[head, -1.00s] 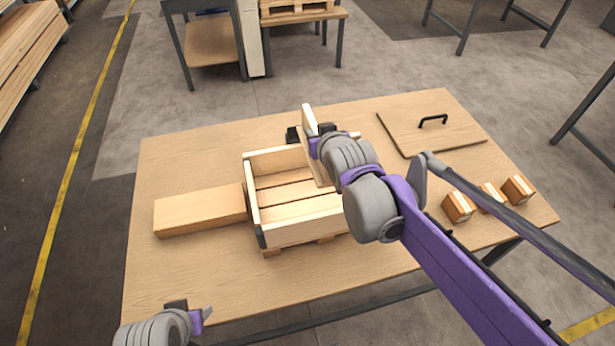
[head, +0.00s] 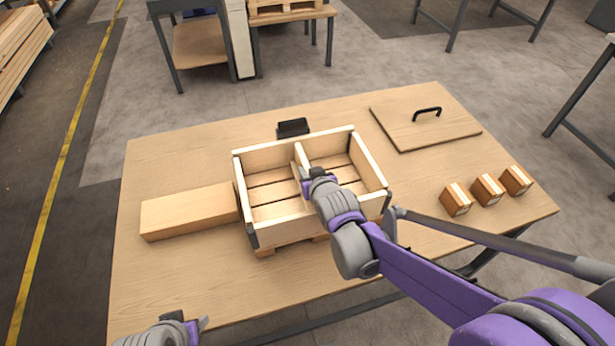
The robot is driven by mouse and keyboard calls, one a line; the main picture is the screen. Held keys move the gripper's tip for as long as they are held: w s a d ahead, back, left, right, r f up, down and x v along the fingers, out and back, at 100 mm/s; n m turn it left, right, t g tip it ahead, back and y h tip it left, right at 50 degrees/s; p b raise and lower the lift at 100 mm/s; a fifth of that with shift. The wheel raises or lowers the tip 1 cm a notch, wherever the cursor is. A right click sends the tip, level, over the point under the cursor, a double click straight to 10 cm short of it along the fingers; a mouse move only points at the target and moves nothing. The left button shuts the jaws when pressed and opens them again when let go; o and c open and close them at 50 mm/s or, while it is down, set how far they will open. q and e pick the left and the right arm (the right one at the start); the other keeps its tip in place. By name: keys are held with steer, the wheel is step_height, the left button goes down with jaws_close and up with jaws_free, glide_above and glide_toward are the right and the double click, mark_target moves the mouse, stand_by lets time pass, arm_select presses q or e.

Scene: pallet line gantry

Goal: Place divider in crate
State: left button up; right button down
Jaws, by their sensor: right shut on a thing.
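The wooden crate (head: 270,234) sits on the table, open at the top with a slatted floor. The light wood divider (head: 301,157) stands upright inside it, running from near the back wall toward the front and splitting it into left and right parts. Its near end is hidden by my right gripper (head: 312,177), which is shut on it inside the crate. I cannot tell whether the divider's lower edge touches the floor. My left gripper (head: 189,322) is at the table's front left edge, away from the crate; its finger opening is unclear.
A wooden block (head: 188,212) lies against the crate's left side. A black object (head: 293,128) sits behind it. A lid-like board (head: 425,125) with a black handle (head: 427,114) lies at the back right. Several small boxes (head: 486,189) stand at the right. The front left tabletop is clear.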

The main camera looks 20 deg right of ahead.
steer(key=shift+f, duration=1)
steer(key=shift+f+b, duration=0.25)
steer(key=shift+b, duration=0.05)
steer(key=c, duration=0.8)
jaws_free()
steer(key=shift+r, duration=0.1)
steer(key=shift+o, duration=0.2)
steer(key=shift+s+r, duration=0.2)
steer(key=shift+r, duration=0.15)
steer(key=p+v, duration=0.3)
steer(key=v, duration=0.8)
steer(key=shift+s, duration=0.25)
